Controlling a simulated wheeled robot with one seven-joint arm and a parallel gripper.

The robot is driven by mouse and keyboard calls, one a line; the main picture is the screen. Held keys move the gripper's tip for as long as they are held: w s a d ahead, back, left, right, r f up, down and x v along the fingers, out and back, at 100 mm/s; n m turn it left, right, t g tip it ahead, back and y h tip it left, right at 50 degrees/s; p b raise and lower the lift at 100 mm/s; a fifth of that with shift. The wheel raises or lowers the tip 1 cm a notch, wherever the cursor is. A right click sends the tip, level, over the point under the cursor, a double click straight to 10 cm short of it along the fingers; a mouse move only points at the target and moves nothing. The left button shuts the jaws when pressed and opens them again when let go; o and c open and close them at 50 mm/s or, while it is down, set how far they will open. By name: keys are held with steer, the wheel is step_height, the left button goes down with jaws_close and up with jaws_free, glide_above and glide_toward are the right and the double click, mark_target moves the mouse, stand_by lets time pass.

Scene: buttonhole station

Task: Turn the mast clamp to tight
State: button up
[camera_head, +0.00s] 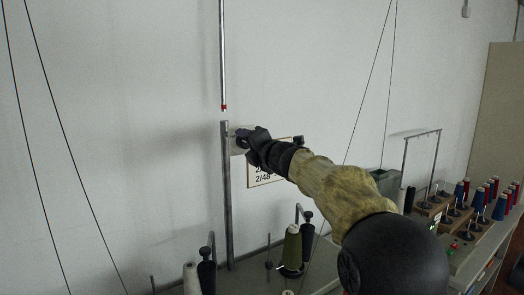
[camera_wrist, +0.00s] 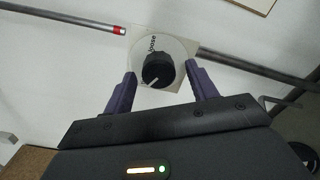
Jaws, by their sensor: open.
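The mast clamp is a black round knob (camera_wrist: 158,68) on a pale round dial with a square plate (camera_wrist: 136,34). Lettering that looks like "loose" is at the dial's top in the wrist view. The knob's white pointer line points down and left there; any other lettering is too hidden to read. My gripper (camera_wrist: 162,72) is open, with one purple finger on each side of the knob; contact cannot be told. In the head view my gripper (camera_head: 250,139) is at the plate (camera_head: 235,141) beside the upper end of the grey mast (camera_head: 227,190) and hides the knob.
A red-tipped rod (camera_head: 223,60) hangs just above the mast. A sign (camera_head: 262,177) is on the wall behind my arm. Thread cones, including a green one (camera_head: 292,248), stand below. Spools on wooden blocks (camera_head: 460,212) are at the right. Thin cords run down the left.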

steer(key=b+v, duration=0.3)
steer(key=v, duration=1.4)
steer(key=s+d+f+m+g+h+p, duration=0.1)
steer(key=d+f+m+h+p, duration=0.1)
steer(key=d+f+m+h, duration=0.5)
steer(key=s+d+f+m+g+h+p, duration=0.1)
steer(key=d+f+m+h+p, duration=0.15)
steer(key=f+m, duration=0.85)
steer(key=s+f+m+g+p, duration=0.2)
steer(key=s+f+m+g, duration=0.3)
steer(key=s+f, duration=0.3)
steer(key=s+d+f+m+g+p, duration=0.1)
steer(key=s+f+m+g, duration=0.4)
steer(key=s, duration=0.7)
step_height(320, 180, down, 3)
steer(key=shift+s+d+m+p, duration=0.3)
steer(key=shift+m+p, duration=0.2)
steer(key=shift+m, duration=0.6)
